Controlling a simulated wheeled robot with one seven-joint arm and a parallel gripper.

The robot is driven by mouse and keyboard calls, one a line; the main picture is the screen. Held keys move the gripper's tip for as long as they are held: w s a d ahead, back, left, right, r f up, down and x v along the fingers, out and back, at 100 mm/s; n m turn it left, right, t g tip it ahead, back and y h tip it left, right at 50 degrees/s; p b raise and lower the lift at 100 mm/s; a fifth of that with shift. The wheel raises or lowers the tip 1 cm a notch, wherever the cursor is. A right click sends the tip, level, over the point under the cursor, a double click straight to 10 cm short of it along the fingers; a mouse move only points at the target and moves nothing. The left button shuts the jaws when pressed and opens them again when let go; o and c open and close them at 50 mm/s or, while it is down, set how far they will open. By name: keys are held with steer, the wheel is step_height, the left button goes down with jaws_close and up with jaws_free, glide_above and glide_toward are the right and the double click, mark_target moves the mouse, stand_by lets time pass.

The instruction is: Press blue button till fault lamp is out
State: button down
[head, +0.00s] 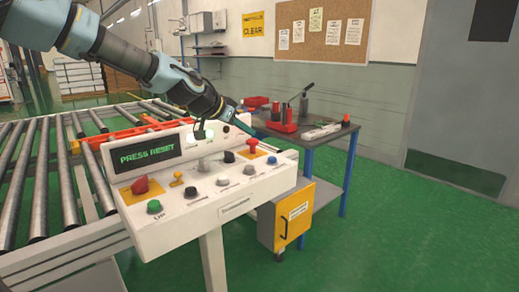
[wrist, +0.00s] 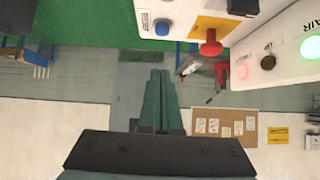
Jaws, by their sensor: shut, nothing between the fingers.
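The blue button (head: 272,160) sits at the right end of the white control panel (head: 150,238), beside a red mushroom button on a yellow plate. In the wrist view the blue button (wrist: 162,28) is beyond my fingertips, with a gap between them in the picture. My gripper (head: 253,132) is shut and empty, above the panel's back right edge; its teal fingers also show in the wrist view (wrist: 160,74). A small pinkish-red lamp (wrist: 242,71) looks lit in the wrist view; its label is not readable.
Other panel controls include a green button (head: 154,207), a red knob (head: 140,185) and a red mushroom button (head: 252,145). A bright pale-green lamp (wrist: 312,47) is lit. A roller conveyor (head: 40,180) stands left, and a grey workbench (head: 335,138) with tools stands behind right.

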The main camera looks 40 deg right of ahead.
steer(key=shift+w+d+r, duration=0.1)
steer(key=shift+d+r, duration=0.05)
steer(key=p, duration=0.3)
glide_above(272, 160)
steer(key=a, duration=0.2)
steer(key=f, duration=0.5)
steer(key=shift+w+f, duration=0.3)
steer(key=shift+f, duration=0.05)
steer(key=f, duration=0.1)
steer(key=f+p, duration=0.1)
steer(key=f, duration=0.1)
steer(key=shift+w+d+f+p, duration=0.15)
steer(key=shift+d+f+p, duration=0.05)
steer(key=shift+d+p, duration=0.1)
steer(key=shift+f, duration=0.5)
